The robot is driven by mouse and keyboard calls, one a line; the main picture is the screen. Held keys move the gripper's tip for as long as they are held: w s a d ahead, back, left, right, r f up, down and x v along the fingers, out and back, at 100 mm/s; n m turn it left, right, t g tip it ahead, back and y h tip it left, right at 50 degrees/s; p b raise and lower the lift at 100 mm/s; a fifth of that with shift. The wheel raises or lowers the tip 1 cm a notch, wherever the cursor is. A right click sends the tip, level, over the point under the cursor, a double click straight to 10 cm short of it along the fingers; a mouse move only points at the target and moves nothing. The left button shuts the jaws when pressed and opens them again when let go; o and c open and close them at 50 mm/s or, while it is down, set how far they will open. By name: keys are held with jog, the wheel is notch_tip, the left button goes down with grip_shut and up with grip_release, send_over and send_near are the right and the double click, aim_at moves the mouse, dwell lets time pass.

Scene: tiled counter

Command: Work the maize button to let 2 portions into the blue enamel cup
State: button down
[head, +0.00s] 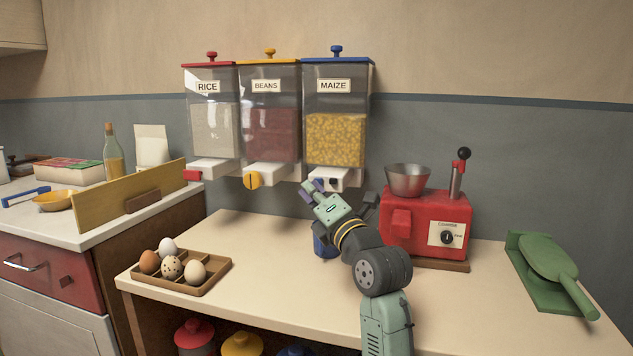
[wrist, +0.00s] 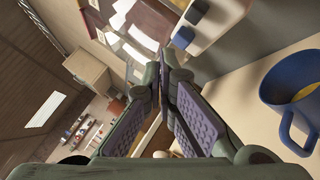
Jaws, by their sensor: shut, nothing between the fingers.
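The maize dispenser (head: 336,135) is the right one of three, with a blue lid and yellow kernels inside. On its white outlet block (head: 340,176) is a small dark part; the wrist view shows a blue button (wrist: 183,37) on the white block. My gripper (head: 311,188) is shut and empty, its tips just left of and beside the block; contact cannot be told. Its fingers (wrist: 164,58) come together in the wrist view. The blue enamel cup (head: 321,247) stands on the counter below, mostly hidden by my arm. The wrist view shows the cup (wrist: 283,88) with something yellow inside.
Rice (head: 212,125) and beans (head: 268,125) dispensers hang to the left. A red scale-like machine (head: 408,232) with a metal bowl (head: 408,178) stands right of my arm. The counter's middle-left is clear.

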jog(key=s, duration=0.1)
jog(key=s+f+b, duration=0.1)
jog(key=s+a, duration=0.1)
jog(key=shift+s+f, duration=0.25)
jog(key=shift+s, duration=0.1)
dwell(0.5)
